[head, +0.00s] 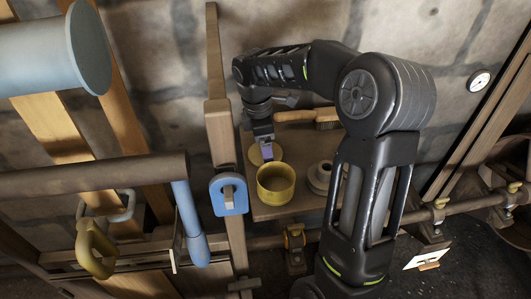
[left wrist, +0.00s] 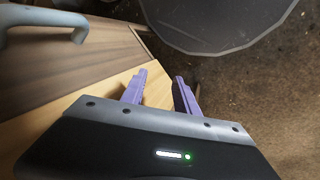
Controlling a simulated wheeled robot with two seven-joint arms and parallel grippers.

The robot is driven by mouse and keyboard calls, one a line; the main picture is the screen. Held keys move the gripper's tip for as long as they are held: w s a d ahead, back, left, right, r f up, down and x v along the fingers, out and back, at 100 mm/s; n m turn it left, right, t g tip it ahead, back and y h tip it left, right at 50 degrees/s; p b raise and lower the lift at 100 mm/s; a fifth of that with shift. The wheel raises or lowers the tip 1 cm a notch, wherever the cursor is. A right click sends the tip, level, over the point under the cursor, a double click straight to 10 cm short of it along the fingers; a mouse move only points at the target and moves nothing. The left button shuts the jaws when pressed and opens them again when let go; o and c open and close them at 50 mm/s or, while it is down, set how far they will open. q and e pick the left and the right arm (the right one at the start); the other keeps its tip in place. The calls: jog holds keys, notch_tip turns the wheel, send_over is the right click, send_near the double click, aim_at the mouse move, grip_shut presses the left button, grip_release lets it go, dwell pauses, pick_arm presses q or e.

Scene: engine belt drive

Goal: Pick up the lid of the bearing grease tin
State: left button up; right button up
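The yellow grease tin (head: 276,190) stands upright on a wooden shelf, its top looking open. A flat yellowish disc, seemingly its lid (head: 256,157), is just behind and left of the tin, partly hidden by my right gripper. My left gripper (left wrist: 160,92) is open and empty in the left wrist view, and is not in the head view.
The wooden shelf (head: 265,212) also holds a pale round part (head: 320,177) right of the tin and a brush (head: 305,116) behind. A wooden post with a blue plate (head: 229,195) stands close left. A large grey round container (left wrist: 215,20) is ahead of my left gripper.

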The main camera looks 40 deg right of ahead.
jog(key=c, duration=0.5)
jog(key=shift+r, duration=0.15)
notch_tip(320, 180, up, 10)
jog(key=shift+f, duration=0.1)
dwell(0.4)
dwell(0.3)
